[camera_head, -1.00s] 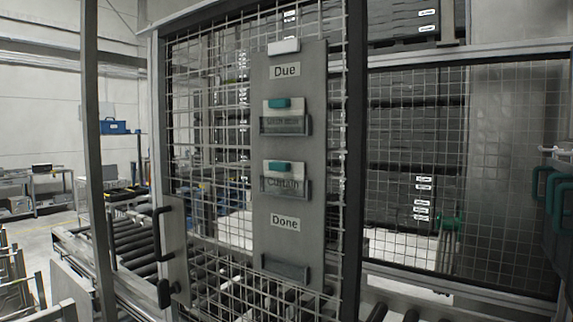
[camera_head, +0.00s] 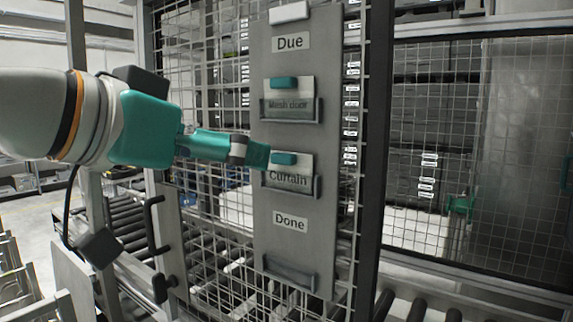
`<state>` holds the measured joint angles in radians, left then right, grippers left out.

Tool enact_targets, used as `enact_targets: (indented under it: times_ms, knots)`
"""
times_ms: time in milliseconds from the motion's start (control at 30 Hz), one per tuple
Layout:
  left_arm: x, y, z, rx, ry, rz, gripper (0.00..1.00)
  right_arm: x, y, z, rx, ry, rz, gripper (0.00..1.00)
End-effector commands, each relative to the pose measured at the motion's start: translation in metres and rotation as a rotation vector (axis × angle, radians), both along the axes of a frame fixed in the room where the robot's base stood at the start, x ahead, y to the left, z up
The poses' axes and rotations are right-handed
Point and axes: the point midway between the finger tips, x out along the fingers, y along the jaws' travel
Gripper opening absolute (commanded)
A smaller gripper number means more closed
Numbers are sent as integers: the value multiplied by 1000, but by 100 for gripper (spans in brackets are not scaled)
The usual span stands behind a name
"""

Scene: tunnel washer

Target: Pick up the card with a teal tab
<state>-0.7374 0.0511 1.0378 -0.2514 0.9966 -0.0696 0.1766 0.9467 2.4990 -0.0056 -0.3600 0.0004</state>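A grey board (camera_head: 262,215) hangs on the mesh fence, with a "Due" label above and a "Done" label below. Two white cards with teal tabs stand in its holders: an upper one reading "Mesh door" (camera_head: 303,92) and a lower one reading "Curtain" (camera_head: 302,166). My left gripper (camera_head: 264,154) reaches in from the left, its tip at the left end of the Curtain card's teal tab (camera_head: 284,158). I cannot tell whether it touches the tab, or whether the fingers are apart. My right gripper is not in view.
A lower holder (camera_head: 290,274) under "Done" looks empty. The mesh fence (camera_head: 215,75) surrounds the board, with a dark post (camera_head: 374,150) to its right. A black door handle (camera_head: 155,228) is below my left arm. Roller conveyors (camera_head: 215,262) lie behind the mesh.

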Motion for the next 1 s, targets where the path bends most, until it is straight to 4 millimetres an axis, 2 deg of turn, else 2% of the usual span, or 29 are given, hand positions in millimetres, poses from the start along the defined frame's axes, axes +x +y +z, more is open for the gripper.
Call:
enact_targets:
  times_ms: [100, 200, 467, 800, 1000]
  knots:
    - [20, -15, -7, 2, 4, -2, 100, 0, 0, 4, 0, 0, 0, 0]
    - [31, -24, -11, -1, 3, -4, 100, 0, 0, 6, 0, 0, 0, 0]
    - [44, -35, -15, 0, 1, -6, 100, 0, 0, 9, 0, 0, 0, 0]
    - [75, -62, -26, 1, 2, -6, 100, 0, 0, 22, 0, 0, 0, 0]
    - [78, -65, -28, -1, 0, -6, 100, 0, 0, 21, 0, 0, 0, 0]
